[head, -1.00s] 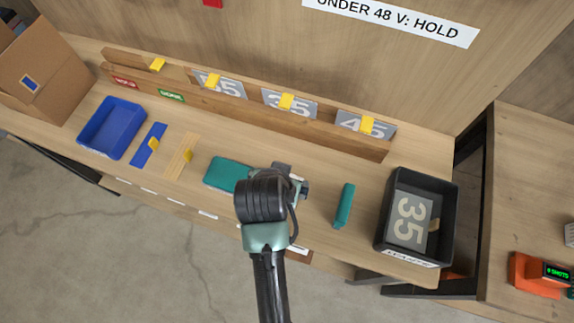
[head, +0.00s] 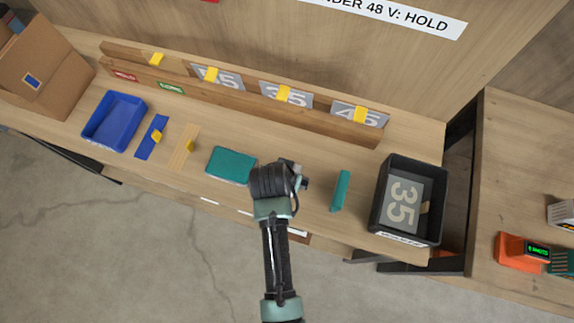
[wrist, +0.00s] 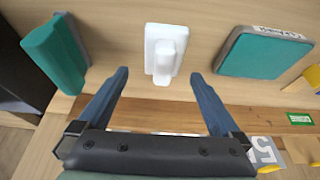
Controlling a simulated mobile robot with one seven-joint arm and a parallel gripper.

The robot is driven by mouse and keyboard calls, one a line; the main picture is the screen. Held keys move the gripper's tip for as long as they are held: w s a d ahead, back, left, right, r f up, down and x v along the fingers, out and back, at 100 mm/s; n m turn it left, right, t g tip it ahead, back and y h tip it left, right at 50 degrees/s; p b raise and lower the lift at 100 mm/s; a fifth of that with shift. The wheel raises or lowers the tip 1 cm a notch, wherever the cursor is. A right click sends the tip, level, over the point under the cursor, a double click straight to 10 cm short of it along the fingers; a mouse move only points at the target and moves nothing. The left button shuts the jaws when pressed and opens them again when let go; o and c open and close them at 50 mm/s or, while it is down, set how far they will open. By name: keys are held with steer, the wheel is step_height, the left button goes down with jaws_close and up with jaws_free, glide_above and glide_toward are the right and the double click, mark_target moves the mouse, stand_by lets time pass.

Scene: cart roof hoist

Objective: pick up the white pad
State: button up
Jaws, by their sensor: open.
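The white pad (wrist: 164,50) lies on the wooden bench in the wrist view. It is a small white block with a raised grip on top. My gripper (wrist: 158,82) is open, with its two blue-grey fingers reaching toward the pad from either side. The pad sits just beyond and between the fingertips, and nothing is between the jaws. In the head view my arm and wrist (head: 275,180) hide the pad, and the fingers cannot be made out there.
A teal block (head: 340,190) stands right of my wrist and a teal-topped pad (head: 231,165) lies left. A black bin (head: 380,215) holds a "35" plate (head: 403,200). A wooden rack (head: 240,97) with number plates runs along the back. A blue tray (head: 88,137) is far left.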

steer(key=shift+a+p+x, duration=0.15)
steer(key=shift+x, duration=1.1)
steer(key=shift+a+p+x, duration=0.15)
steer(key=shift+x, duration=1.15)
steer(key=shift+c, duration=0.3)
steer(key=c, duration=1.4)
steer(key=shift+r, duration=0.1)
step_height(320, 180, up, 10)
steer(key=shift+f+b, duration=0.1)
steer(key=shift+b, duration=0.2)
